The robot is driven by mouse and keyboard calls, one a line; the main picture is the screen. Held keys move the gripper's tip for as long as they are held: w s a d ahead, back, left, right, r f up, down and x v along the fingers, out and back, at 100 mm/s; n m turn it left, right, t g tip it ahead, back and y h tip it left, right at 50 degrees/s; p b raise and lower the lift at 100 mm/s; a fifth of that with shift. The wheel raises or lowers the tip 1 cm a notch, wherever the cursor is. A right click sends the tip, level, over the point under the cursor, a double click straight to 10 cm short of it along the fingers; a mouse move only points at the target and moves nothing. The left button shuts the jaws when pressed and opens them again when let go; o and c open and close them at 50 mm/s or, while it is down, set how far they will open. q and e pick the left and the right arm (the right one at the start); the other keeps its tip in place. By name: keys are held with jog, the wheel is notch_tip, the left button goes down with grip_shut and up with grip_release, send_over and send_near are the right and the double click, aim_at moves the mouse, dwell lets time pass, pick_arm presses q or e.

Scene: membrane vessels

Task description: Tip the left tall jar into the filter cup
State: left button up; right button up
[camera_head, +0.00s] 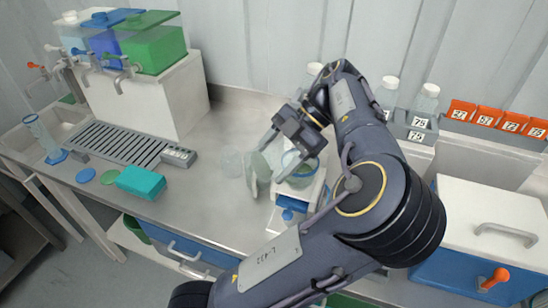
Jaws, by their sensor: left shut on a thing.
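My left gripper (276,154) reaches in over the bench, its fingers pointing down and to the left, and is shut on a pale, see-through greenish jar (259,168). The jar looks tilted and stands out against the steel bench top only faintly. Just right of it, a clear cup with a greenish rim (300,172), which looks like the filter cup, sits on a white stand with a blue part. The fingers partly cover the cup. I cannot tell whether the jar's mouth is over the cup or whether anything flows. My right gripper is not in view.
A faint clear round vessel (232,163) stands left of the jar. A teal box (141,182) and a drain grate (118,143) lie farther left. Capped bottles (427,98) and orange number tags (487,117) line the back right.

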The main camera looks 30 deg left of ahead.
pick_arm(q)
jog(key=shift+r, duration=0.1)
jog(key=shift+w+r+g+p, duration=0.1)
jog(key=shift+r+g+p, duration=0.05)
jog(key=shift+g+p, duration=0.15)
jog(key=shift+w+g+y+b, duration=0.15)
jog(key=shift+g+y+b, duration=0.15)
jog(key=shift+b, duration=0.15)
jog(key=shift+d+r+b, duration=0.1)
jog(key=shift+r+b, duration=0.1)
jog(key=shift+b, duration=0.15)
jog(key=shift+r+g, duration=0.1)
jog(key=shift+g, duration=0.2)
dwell(1.1)
